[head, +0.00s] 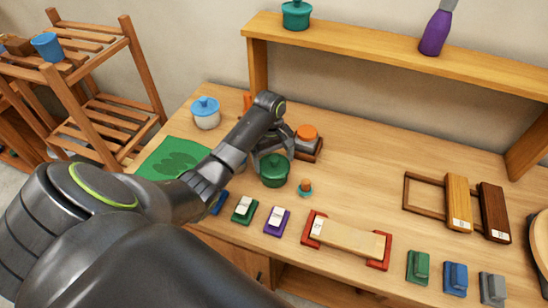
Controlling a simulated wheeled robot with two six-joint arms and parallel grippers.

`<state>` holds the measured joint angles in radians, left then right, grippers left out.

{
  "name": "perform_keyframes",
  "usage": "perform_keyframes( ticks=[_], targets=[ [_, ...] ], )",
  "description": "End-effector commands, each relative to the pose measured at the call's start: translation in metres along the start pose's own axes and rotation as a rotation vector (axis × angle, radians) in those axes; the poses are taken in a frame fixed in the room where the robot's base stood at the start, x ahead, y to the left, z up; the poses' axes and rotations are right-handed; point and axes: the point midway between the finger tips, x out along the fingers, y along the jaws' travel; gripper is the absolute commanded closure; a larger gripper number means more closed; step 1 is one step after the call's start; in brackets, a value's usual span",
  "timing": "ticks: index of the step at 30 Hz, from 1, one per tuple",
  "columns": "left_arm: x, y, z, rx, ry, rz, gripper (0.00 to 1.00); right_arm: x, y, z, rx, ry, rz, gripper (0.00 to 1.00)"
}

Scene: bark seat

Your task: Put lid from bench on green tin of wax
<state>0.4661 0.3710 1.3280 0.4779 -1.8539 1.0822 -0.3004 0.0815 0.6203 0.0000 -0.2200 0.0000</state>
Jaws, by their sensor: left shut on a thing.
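The green tin of wax (275,182) stands on the bench (350,185) near the middle of the picture. A green lid (274,162) with a small knob is at the tin's mouth. It looks level and lined up with the tin; I cannot tell whether it rests fully on the rim. My left gripper (272,151) reaches in from the left above the tin, shut on the lid at its knob. The fingers hide part of the lid's far side. My right gripper is not in view.
A white tin with a blue lid (205,112) stands behind left. Several coloured blocks line the front edge. A raised shelf (380,52) spans the back.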

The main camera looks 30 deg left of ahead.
Motion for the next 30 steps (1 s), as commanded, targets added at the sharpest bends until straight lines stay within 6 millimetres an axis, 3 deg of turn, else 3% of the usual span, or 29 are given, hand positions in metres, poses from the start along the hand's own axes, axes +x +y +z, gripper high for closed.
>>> perform_keyframes(
  ticks=[30],
  targets=[
    [0.0084,0.0000,-0.0008,0.001,-0.001,0.000,0.33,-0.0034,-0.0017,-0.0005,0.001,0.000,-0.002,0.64]
  ],
)
